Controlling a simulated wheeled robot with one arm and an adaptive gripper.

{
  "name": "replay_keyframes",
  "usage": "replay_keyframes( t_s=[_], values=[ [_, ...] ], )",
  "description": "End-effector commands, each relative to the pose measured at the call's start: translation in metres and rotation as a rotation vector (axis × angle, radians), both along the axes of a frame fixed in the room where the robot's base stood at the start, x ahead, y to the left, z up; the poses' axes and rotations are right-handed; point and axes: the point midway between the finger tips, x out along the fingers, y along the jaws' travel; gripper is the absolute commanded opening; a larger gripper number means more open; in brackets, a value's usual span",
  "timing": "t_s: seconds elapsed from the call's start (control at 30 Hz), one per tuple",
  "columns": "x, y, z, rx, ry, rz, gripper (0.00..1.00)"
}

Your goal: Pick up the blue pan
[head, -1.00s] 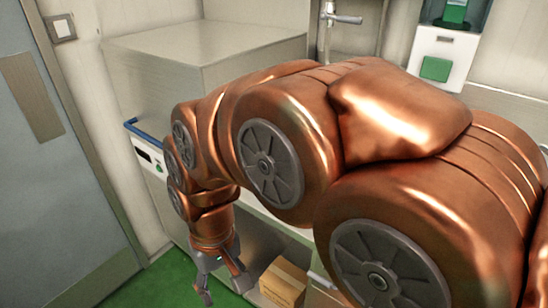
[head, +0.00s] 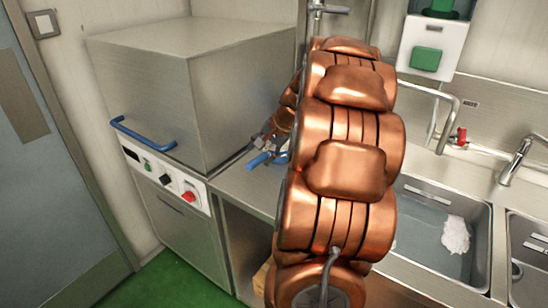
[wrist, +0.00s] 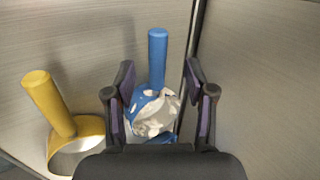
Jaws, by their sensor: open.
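The blue pan (wrist: 157,58) is in the middle of the wrist view, with its handle pointing up the picture. A crumpled white, spotted mass covers most of its bowl. My gripper (wrist: 158,84) is open, with one finger on each side of the pan; I cannot tell whether either touches it. In the head view the blue pan (head: 258,160) shows on the counter left of my arm, its handle toward the lower left. My gripper (head: 267,141) is beside it there, small and partly hidden by my arm.
A yellow pan (wrist: 48,102) lies left of the blue one in the wrist view. A steel hooded machine (head: 190,90) with a blue bar handle (head: 143,134) stands left of the counter. A sink (head: 440,232) with a white crumpled thing (head: 456,235) is at right.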

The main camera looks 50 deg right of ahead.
Motion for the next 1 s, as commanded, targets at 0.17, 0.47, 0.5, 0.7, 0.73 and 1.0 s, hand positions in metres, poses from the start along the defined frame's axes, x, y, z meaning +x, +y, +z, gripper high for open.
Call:
replay_keyframes(
  t_s=[0.17,0.47,0.5,0.7,0.73,1.0],
  values=[
    [-0.007,-0.036,-0.004,0.01,-0.028,-0.086,0.55],
    [0.006,-0.041,-0.022,0.01,-0.032,-0.098,0.55],
    [0.007,-0.041,-0.024,0.01,-0.032,-0.098,0.55],
    [0.014,-0.041,-0.032,0.013,-0.031,-0.095,0.55],
    [0.016,-0.041,-0.034,0.013,-0.031,-0.095,0.55],
    [0.036,-0.043,-0.059,0.013,-0.03,-0.095,0.55]
  ],
)
